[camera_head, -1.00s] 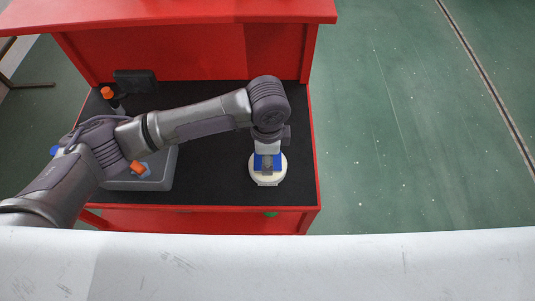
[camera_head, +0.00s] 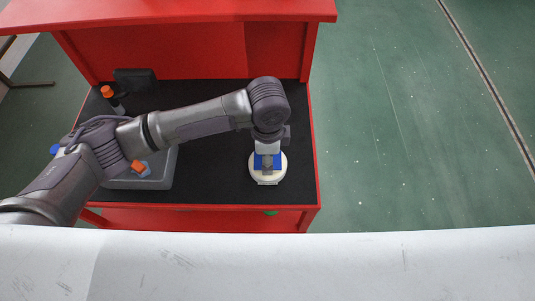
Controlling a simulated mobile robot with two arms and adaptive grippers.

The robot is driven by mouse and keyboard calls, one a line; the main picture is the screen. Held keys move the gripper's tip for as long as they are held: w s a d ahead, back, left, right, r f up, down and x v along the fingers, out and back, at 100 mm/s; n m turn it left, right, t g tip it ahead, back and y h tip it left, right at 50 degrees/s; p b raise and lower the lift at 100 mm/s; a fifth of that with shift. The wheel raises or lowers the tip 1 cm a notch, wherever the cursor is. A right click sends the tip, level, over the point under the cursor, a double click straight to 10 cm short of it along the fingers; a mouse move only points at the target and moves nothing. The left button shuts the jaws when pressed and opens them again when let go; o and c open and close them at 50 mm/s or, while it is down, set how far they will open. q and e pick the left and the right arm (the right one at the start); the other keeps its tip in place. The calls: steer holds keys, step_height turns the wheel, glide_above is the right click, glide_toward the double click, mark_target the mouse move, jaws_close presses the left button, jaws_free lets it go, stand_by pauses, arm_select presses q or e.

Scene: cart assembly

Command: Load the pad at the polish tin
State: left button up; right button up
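A round cream-coloured tin (camera_head: 281,176) stands near the front right corner of the black cart top. My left gripper (camera_head: 267,163) points down over the tin. A blue block-like piece, apparently the pad (camera_head: 258,161), shows on both sides of the gripper's fingers, which look shut on it. The fingers and wrist hide much of the pad and the tin's middle. I cannot tell whether the pad touches the tin. My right gripper is not in view.
The red cart (camera_head: 200,218) has a black top (camera_head: 215,175) and a raised red back shelf. A grey case (camera_head: 160,181) lies under my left arm. A dark bottle with an orange cap (camera_head: 107,92) and a dark box (camera_head: 135,80) stand at the back left. Green floor is clear to the right.

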arm_select(q)
steer(key=shift+s+f+p, duration=0.1)
steer(key=shift+f+p, duration=0.05)
steer(key=shift+p, duration=0.2)
stand_by(1.4)
step_height(320, 180, up, 7)
steer(key=p, duration=0.8)
stand_by(0.8)
